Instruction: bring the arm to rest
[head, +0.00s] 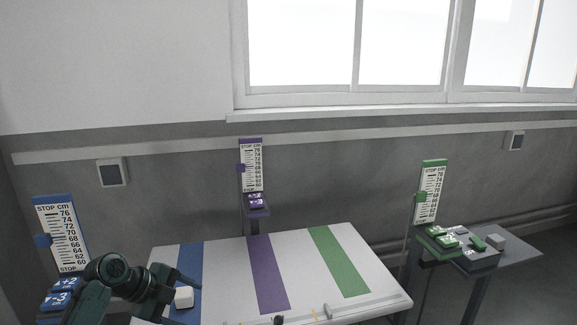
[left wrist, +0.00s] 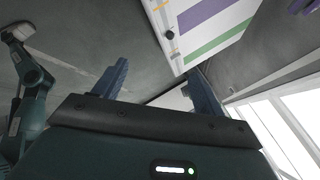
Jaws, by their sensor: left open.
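My left arm comes in at the lower left of the head view. Its gripper (head: 192,303) is open, over the left part of the white table (head: 218,285). In the left wrist view the two fingers (left wrist: 157,66) stand wide apart with nothing between them. A small white block (head: 183,297) shows between the fingertips in the head view, by the blue stripe. The block does not show in the wrist view, so the jaws are not around it. My right gripper does not show in the head view.
The table has blue, purple (head: 267,275) and green (head: 339,262) stripes. Stop scales stand at the left (head: 62,235), back (head: 251,165) and right (head: 431,192). A grey side table (head: 515,252) at right holds green pieces and a grey block (head: 495,242). The table's middle is clear.

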